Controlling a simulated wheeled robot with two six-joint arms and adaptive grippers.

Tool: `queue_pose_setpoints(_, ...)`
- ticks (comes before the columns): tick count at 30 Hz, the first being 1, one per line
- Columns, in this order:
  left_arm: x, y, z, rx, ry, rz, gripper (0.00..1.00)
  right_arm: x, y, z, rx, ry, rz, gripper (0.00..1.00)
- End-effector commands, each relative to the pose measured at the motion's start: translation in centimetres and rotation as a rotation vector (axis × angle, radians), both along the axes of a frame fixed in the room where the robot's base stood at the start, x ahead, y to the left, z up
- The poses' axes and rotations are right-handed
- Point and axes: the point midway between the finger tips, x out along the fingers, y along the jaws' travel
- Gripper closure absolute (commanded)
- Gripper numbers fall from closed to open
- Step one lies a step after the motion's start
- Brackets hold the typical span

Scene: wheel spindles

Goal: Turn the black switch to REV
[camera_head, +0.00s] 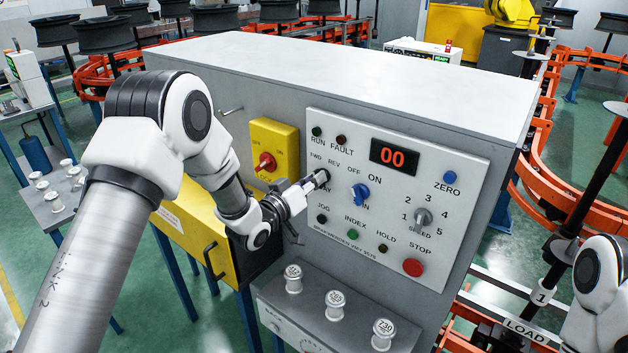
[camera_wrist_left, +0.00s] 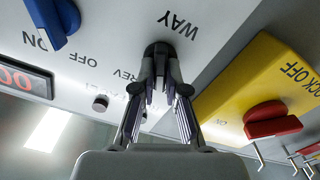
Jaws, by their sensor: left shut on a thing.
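The black switch (camera_head: 323,175) is on the light grey control panel (camera_head: 460,165), under the labels FWD and REV. My left gripper (camera_head: 312,182) reaches it from the left and is shut on it. In the left wrist view the fingers (camera_wrist_left: 162,88) close on both sides of the black switch (camera_wrist_left: 159,48), between the word WAY and the upside-down REV label. The fingers hide part of the switch, and I cannot tell which label it points to. My right arm shows at the lower right of the head view; its gripper is out of view.
A blue OFF/ON switch (camera_head: 357,194) sits close to the right of the black switch. A yellow box with a red knob (camera_head: 266,162) is to the left. Buttons, a grey SPEED knob (camera_head: 422,218) and a red STOP button (camera_head: 413,267) fill the panel. White spindles (camera_head: 338,306) stand below.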

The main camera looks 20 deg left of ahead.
Motion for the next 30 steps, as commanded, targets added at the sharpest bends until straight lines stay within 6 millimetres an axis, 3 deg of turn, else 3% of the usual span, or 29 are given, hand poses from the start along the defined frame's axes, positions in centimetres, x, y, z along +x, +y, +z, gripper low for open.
queue_pose_setpoints(11,0.0,0.0,-0.4,0.109,-0.040,0.000,1.00,0.0,0.0,-2.0,0.000,0.000,0.000,1.00)
queue_pose_setpoints(30,-0.1,-0.3,-0.6,0.614,-0.223,0.000,1.00,0.0,0.0,-9.3,0.000,0.000,0.000,1.00)
